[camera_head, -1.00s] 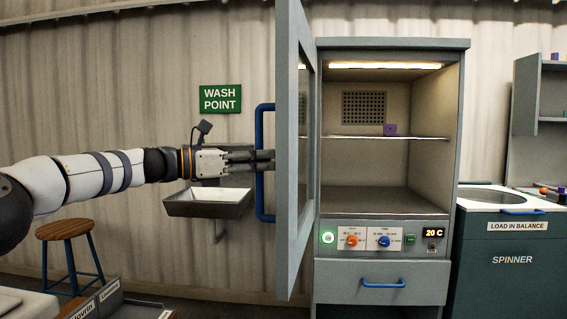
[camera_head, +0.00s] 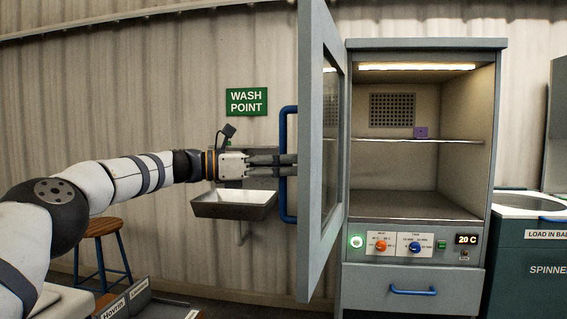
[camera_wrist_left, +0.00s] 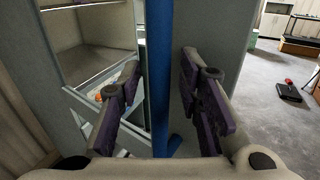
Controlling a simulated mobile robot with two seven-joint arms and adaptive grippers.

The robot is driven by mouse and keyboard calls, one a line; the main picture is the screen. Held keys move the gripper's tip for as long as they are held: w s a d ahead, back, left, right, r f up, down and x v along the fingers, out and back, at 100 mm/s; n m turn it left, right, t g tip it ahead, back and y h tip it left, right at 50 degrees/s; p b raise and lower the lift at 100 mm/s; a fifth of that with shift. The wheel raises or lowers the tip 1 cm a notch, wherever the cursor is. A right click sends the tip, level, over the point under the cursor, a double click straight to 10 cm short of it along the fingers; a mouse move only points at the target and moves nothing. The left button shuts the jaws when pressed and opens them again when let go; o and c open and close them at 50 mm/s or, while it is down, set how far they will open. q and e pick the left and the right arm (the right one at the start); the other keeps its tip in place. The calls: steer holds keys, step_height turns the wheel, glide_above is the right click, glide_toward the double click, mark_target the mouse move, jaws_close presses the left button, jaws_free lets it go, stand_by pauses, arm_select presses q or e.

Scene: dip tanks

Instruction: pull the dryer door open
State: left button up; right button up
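The dryer (camera_head: 420,205) stands with its grey door (camera_head: 313,245) swung wide open towards me, seen nearly edge-on. The door's blue bar handle (camera_head: 284,204) is upright on the outer face. My left gripper (camera_head: 288,162) reaches in from the left at handle height. In the left wrist view the blue handle (camera_wrist_left: 160,35) runs between the two dark-padded fingers, with a visible gap on each side, so the gripper is open around it. The far fingertips are partly hidden by the door edge in the head view. My right gripper is not in view.
A purple block (camera_head: 420,132) sits on the dryer's shelf. A drawer with a blue handle (camera_head: 413,292) is below the controls. A wash basin (camera_head: 234,205) is on the wall behind my left gripper. A stool (camera_head: 100,228) stands left, the spinner (camera_head: 530,265) right.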

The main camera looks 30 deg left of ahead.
arm_select(q)
steer(key=shift+r, duration=0.2)
steer(key=v, duration=1.2)
